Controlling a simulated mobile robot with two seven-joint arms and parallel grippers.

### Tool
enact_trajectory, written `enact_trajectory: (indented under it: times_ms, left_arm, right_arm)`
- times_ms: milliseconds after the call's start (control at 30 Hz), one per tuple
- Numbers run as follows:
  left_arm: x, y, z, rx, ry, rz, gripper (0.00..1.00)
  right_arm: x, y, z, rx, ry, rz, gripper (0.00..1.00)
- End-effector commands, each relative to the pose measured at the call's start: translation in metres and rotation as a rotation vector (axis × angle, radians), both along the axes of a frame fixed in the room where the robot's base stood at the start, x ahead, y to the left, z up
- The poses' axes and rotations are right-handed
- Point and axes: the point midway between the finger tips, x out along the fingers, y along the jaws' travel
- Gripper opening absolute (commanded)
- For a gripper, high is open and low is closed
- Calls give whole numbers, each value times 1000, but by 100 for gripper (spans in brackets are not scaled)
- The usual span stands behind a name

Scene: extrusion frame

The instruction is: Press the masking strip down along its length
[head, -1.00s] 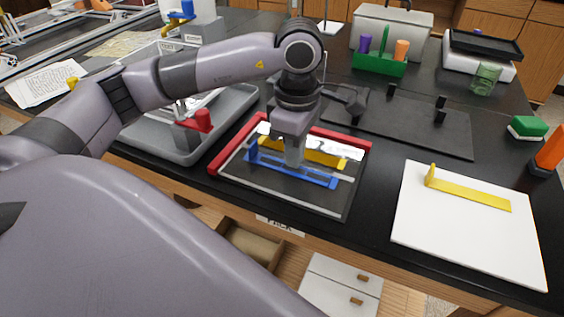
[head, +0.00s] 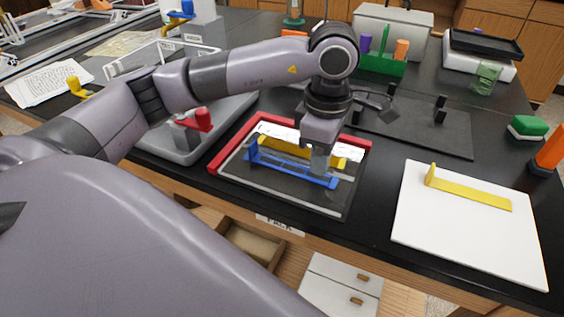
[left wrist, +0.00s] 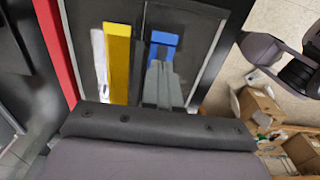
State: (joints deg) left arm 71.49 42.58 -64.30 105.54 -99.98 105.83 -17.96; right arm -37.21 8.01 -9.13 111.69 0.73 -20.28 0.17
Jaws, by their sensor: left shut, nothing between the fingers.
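The blue strip (head: 283,167), which I take for the masking strip, lies along a dark panel (head: 292,199) and has raised ends. My left gripper (head: 319,172) points down, shut and empty, over the right part of the strip. In the left wrist view its fingers (left wrist: 163,88) are over the blue strip (left wrist: 164,39) and hide part of it. I cannot tell whether the fingertips touch it. A yellow bar (head: 284,151) lies parallel behind the strip; it also shows in the left wrist view (left wrist: 117,60). My right gripper is not in view.
A red fence (head: 234,146) borders the panel at the left and back. A white board (head: 459,237) with a yellow angled piece (head: 470,193) lies to the right. A grey tray (head: 180,149) is at left, a green holder (head: 380,65) behind. An open drawer (head: 250,245) is below the edge.

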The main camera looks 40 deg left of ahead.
Motion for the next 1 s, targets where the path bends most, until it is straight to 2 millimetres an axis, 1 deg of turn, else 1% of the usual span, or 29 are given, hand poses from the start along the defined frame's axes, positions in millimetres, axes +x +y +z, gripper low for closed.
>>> enact_trajectory:
  times_ms: [833,1000]
  left_arm:
    - [0,0,-16,0,0,0,0]
    - [0,0,-15,0,1,0,0]
  right_arm:
    - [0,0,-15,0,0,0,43]
    - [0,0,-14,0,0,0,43]
